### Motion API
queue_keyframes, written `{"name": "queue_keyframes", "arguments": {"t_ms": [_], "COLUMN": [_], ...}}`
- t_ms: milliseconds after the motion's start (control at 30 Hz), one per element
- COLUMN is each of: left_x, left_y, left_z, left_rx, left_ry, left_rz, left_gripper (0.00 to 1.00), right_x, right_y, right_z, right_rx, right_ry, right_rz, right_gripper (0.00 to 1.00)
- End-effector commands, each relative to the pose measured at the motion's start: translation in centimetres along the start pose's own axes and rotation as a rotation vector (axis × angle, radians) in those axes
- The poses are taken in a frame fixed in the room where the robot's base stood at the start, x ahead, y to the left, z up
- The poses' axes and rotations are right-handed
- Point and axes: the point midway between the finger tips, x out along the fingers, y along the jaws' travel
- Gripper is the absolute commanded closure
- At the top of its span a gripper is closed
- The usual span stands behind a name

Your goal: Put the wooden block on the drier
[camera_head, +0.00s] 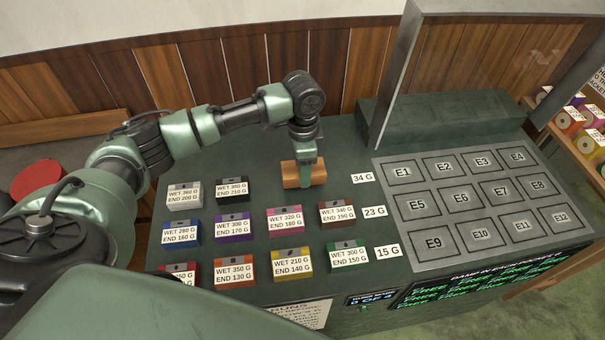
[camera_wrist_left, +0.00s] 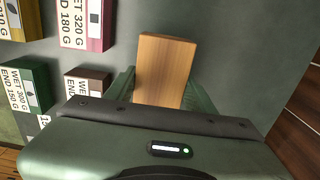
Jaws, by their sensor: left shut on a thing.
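The plain wooden block (camera_head: 290,174) is at the middle back of the dark green table. My left gripper (camera_head: 306,176) comes down on it from above and is shut on it. In the left wrist view the block (camera_wrist_left: 165,68) sits between the two green fingers (camera_wrist_left: 163,92). I cannot tell whether the block touches the table or is just above it. A grey panel (camera_head: 433,233) with cells marked E1 to E12 lies at the right; no drier label is readable, so I cannot tell if this is the drier. My right gripper is not in view.
Several labelled coloured blocks, such as a pink one (camera_head: 285,220) and a brown one (camera_head: 337,213), stand left and front of the wooden block. Weight cards (camera_head: 362,178) lie between them and the panel. A clear upright screen (camera_head: 395,90) stands behind the panel. The panel cells look empty.

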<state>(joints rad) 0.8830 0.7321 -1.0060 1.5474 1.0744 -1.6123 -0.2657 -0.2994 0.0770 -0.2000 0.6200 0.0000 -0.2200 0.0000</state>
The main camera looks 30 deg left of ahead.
Motion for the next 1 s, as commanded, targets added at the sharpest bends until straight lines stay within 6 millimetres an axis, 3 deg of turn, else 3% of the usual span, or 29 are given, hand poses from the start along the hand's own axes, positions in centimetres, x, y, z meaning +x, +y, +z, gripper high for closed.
{"name": "queue_keyframes", "arguments": {"t_ms": [200, 600, 633, 700, 1000], "left_x": [3.0, 3.5, 3.6, 3.6, 3.5], "left_y": [0.1, 0.1, 0.1, 0.1, 0.1], "left_z": [0.0, 0.0, 0.0, 0.0, 0.0], "left_rx": [0.000, 0.001, 0.001, 0.001, 0.000], "left_ry": [-0.002, -0.001, -0.001, -0.001, -0.001], "left_rz": [0.002, 0.002, 0.002, 0.001, 0.001], "left_gripper": [0.95, 0.95, 0.40, 0.24, 0.24], "right_x": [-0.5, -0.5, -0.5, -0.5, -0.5], "right_y": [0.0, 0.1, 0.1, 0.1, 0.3], "right_z": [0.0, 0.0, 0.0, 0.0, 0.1], "right_rx": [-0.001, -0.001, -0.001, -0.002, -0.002], "right_ry": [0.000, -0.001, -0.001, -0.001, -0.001], "right_rz": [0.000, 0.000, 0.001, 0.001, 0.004], "right_gripper": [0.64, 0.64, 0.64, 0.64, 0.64]}}
